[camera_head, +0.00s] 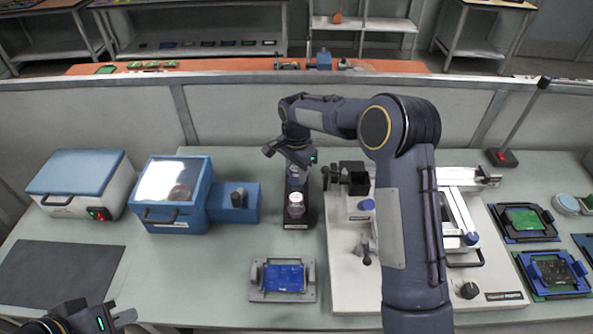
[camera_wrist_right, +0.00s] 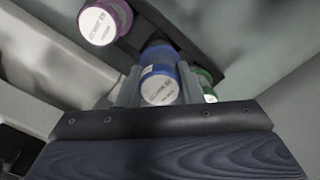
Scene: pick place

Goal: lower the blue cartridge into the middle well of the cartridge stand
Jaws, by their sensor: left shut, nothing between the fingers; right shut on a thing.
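The dark cartridge stand (camera_head: 298,225) stands near the middle of the bench in the head view; part of it shows in the right wrist view (camera_wrist_right: 170,28). My right gripper (camera_head: 293,163) is shut on the blue cartridge (camera_wrist_right: 160,85), with one finger on each side. The blue cartridge is over the stand's middle, between a purple cartridge (camera_wrist_right: 104,22) and a green cartridge (camera_wrist_right: 207,88). I cannot tell how deep its lower end sits. The purple cartridge is at the stand's near end. My left gripper (camera_head: 118,317) is shut and empty at the lower left.
A blue box with a clear lid (camera_head: 170,185) stands left of the stand. A white machine (camera_head: 350,275) stands close on the right. A grey fixture with a blue plate (camera_head: 284,278) lies in front. A dark mat (camera_head: 62,272) lies at the left.

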